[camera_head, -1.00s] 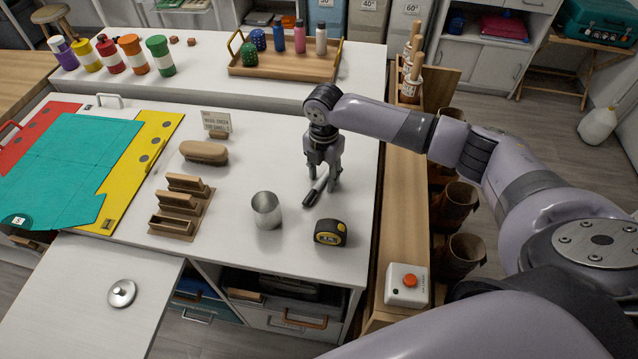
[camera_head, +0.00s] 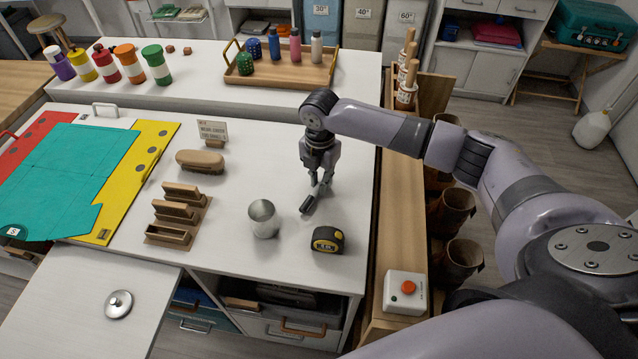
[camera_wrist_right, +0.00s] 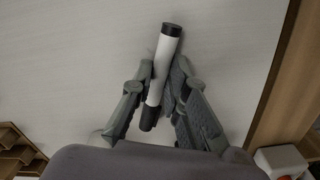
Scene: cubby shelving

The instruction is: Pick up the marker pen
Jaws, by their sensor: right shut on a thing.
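The marker pen, white with black ends, shows in the right wrist view (camera_wrist_right: 160,75) between the two fingers. In the head view, the pen (camera_head: 307,203) shows mostly as its dark end, sticking out below the fingers, close above or on the white worktop (camera_head: 290,160); I cannot tell whether it touches. My right gripper (camera_head: 318,183) is shut on the pen around its middle, and it also shows in the right wrist view (camera_wrist_right: 160,95). The fingers hide part of the pen in the head view. My left gripper is not in view.
A metal cup (camera_head: 263,219) and a tape measure (camera_head: 328,239) stand just in front of the gripper. A wooden ledge (camera_head: 402,220) runs along the right side.

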